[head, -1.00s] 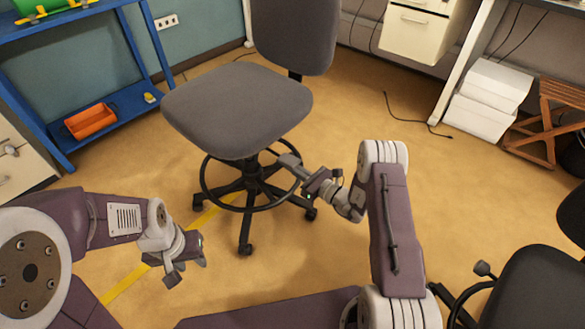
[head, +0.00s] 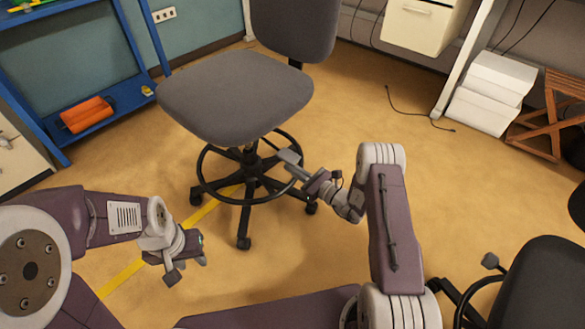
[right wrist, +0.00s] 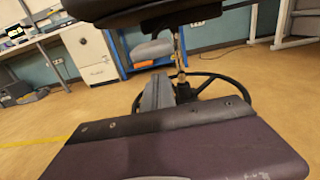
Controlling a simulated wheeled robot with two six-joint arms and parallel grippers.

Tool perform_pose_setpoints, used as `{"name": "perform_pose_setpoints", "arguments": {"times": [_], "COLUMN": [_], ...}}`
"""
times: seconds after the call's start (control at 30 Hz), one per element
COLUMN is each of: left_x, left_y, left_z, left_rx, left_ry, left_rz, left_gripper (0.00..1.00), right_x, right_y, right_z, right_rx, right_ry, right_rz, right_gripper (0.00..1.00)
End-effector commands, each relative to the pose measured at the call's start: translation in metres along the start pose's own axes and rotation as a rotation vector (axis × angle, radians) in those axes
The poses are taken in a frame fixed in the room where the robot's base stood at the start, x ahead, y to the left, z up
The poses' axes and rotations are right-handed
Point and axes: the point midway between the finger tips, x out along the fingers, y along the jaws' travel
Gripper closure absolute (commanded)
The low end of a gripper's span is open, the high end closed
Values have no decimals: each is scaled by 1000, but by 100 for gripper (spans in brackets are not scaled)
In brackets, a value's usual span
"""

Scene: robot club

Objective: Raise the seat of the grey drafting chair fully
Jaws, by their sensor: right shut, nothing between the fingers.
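The grey drafting chair (head: 235,95) stands upright in the middle of the head view, its backrest to the far side. Its seat sits on a black column above a round foot ring (head: 212,185) and a wheeled star base (head: 244,225). My right gripper (head: 289,158) is shut and empty, under the right front of the seat and near the column. In the right wrist view its fingers (right wrist: 158,92) point toward the column (right wrist: 182,85), below the dark seat underside. I cannot make out a lever or contact. My left gripper (head: 188,262) hangs front left, away from the chair; its jaws are unclear.
A black chair (head: 545,290) is close at lower right. Floor right of the chair is mostly clear, with a cable (head: 415,112).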

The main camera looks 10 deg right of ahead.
Motion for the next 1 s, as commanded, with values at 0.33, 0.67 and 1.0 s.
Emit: {"name": "perform_pose_setpoints", "arguments": {"times": [0.33,0.67,1.0], "left_x": [8,-1,-11], "left_y": [0,0,0], "left_z": [1,0,-1], "left_rx": [0,0,0], "left_ry": [0,0,0], "left_rz": [0,0,0], "left_gripper": [64,64,64], "right_x": [0,-23,-57], "right_y": [0,-1,-1], "right_z": [-11,-10,-10], "right_rx": [0,1,2], "right_ry": [0,2,2], "right_rz": [0,-3,-4], "right_gripper": [100,100,100]}}
